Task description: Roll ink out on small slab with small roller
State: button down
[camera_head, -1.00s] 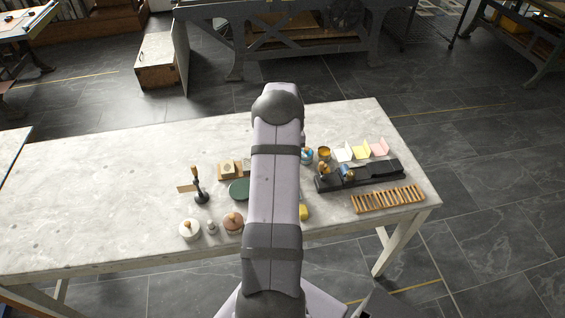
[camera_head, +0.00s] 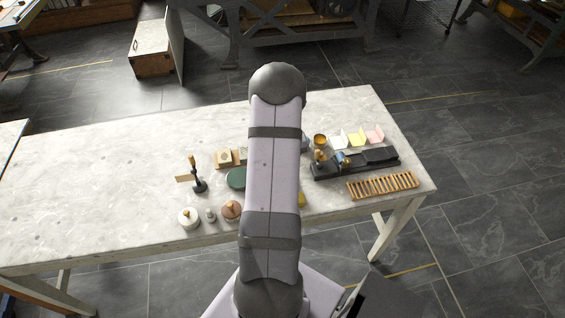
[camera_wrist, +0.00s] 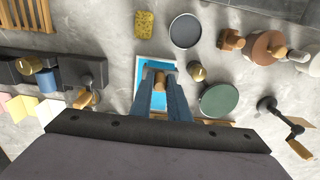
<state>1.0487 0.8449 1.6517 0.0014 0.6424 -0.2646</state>
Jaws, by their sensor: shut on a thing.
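In the wrist view my gripper (camera_wrist: 160,88) is shut on the wooden handle of the small roller (camera_wrist: 160,76). The handle's end shows between the fingers; the roller's drum is hidden. The small slab (camera_wrist: 141,72) lies under the gripper, pale-edged with bright blue ink on it. The fingers and handle cover part of the slab, and I cannot tell whether the roller touches it. In the head view my arm hides the gripper and roller.
A yellow sponge (camera_wrist: 145,25), a grey round dish (camera_wrist: 185,31), a brass knob (camera_wrist: 196,72) and a green disc (camera_wrist: 219,100) lie around the slab. A black rack (camera_head: 355,163), a slatted wooden rack (camera_head: 383,186) and folded cards (camera_head: 357,138) stand right. The table's left is clear.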

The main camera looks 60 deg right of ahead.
dwell(0.3)
jog(key=shift+w+d+f, duration=0.1)
jog(key=shift+w+d, duration=0.2)
jog(key=shift+w+d+b, duration=1)
jog(key=shift+w+d, duration=1.05)
jog(key=shift+w+d+f+b, duration=0.25)
jog(key=shift+w+d+b, duration=0.3)
jog(key=shift+w+d, duration=0.3)
jog(key=shift+w+d+r, duration=0.15)
jog(key=shift+w+d, duration=0.2)
